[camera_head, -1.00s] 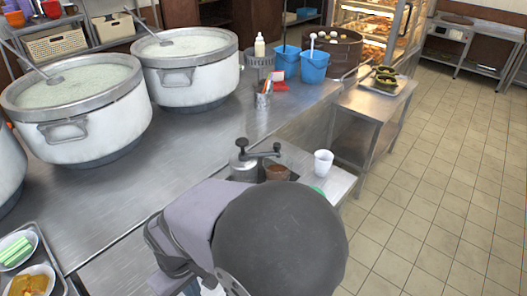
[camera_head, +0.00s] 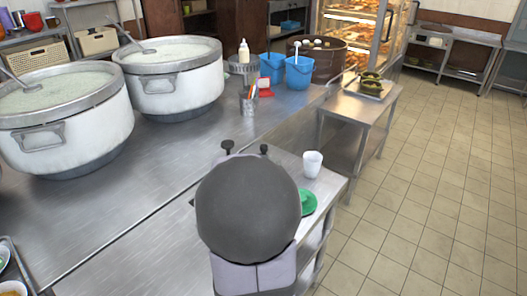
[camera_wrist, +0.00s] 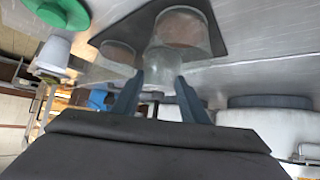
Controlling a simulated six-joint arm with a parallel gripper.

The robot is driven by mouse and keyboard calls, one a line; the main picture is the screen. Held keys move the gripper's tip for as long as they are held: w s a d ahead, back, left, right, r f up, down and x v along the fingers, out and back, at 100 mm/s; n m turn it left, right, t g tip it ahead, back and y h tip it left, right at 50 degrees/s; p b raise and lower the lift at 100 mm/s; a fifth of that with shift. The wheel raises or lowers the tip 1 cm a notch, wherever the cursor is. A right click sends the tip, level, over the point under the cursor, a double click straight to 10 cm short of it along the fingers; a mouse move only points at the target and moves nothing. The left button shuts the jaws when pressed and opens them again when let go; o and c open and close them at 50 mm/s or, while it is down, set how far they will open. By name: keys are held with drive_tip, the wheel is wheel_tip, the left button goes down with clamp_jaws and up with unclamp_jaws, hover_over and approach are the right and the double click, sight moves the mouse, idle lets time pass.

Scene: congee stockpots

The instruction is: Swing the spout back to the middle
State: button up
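In the wrist view my gripper (camera_wrist: 158,82) is open, with its two dark fingers apart. A clear glassy vessel (camera_wrist: 153,68) shows between and just beyond the fingertips; I cannot tell whether they touch it. A round vessel with brown contents (camera_wrist: 181,28) and a second brownish vessel (camera_wrist: 119,53) stand close by on a dark mat (camera_wrist: 226,35). In the head view my arm hides my gripper and most of this spot.
A white cup (camera_head: 312,163) and a green lid-like disc (camera_head: 308,203) stand right of my arm. Large stockpots (camera_head: 178,92) are at the back left. Blue buckets (camera_head: 298,74) and a utensil holder (camera_head: 248,106) are behind. The steel counter (camera_head: 150,185) left of my arm is clear.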

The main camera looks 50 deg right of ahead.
sight(264, 150)
drive_tip(key=d+t+h+b, duration=0.1)
drive_tip(key=d+h+b, duration=0.1)
drive_tip(key=d, duration=0.3)
drive_tip(key=d+r+m+t+h+b, duration=0.1)
drive_tip(key=d+t+h+b, duration=0.1)
drive_tip(key=d, duration=0.3)
drive_tip(key=w+d+r+m+t+h+b, duration=0.1)
drive_tip(key=d+h+b, duration=0.1)
drive_tip(key=d, duration=0.3)
drive_tip(key=shift+w+d+h+b, duration=0.1)
drive_tip(key=shift+d+h+b, duration=0.3)
drive_tip(key=shift+b, duration=0.4)
drive_tip(key=p+x, duration=0.1)
drive_tip(key=x, duration=0.6)
drive_tip(key=shift+w, duration=0.15)
drive_tip(key=shift+r, duration=0.1)
clamp_jaws()
